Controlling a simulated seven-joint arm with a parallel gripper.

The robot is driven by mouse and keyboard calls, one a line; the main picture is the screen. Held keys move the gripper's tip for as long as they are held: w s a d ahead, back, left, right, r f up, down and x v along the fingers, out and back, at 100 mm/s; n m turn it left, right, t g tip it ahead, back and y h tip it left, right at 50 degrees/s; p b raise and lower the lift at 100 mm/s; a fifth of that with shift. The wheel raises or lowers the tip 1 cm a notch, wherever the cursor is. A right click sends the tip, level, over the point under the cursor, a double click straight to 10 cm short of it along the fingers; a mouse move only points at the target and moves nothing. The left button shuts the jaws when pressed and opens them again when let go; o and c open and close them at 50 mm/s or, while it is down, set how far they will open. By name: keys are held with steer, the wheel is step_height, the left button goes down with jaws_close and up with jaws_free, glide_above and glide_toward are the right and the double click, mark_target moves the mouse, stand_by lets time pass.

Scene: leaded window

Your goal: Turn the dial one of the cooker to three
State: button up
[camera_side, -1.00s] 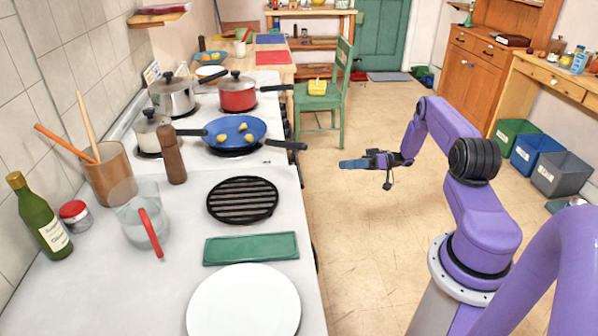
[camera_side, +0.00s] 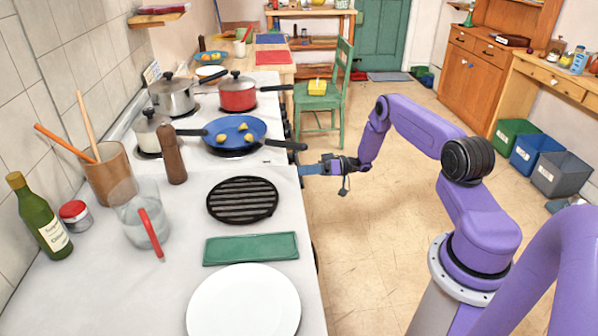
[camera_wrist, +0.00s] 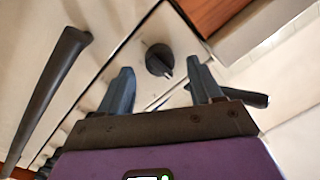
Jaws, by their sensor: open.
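The cooker (camera_side: 256,159) stands in the counter run at left, with pots and a pan on its hob. In the wrist view a round black dial (camera_wrist: 158,59) sits on its pale front panel, with a ridge pointing toward the lower right. I cannot read any numbers or tell which dial it is. My gripper (camera_side: 303,169) is beside the cooker's front edge in the side view. In the wrist view my gripper (camera_wrist: 160,68) is open and empty, one blue-grey finger on each side of the dial. Whether the fingers touch it cannot be told. The side view hides the dial.
A blue pan (camera_side: 234,133) holds yellow pieces, and its black handle (camera_side: 291,145) juts over the front edge near my gripper. A red pot (camera_side: 237,96) stands behind it. A green chair (camera_side: 320,101) is beyond. The floor (camera_side: 370,250) in front of the counter is clear.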

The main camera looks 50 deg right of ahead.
steer(key=shift+x, duration=1)
steer(key=c, duration=1)
steer(key=shift+c, duration=0.2)
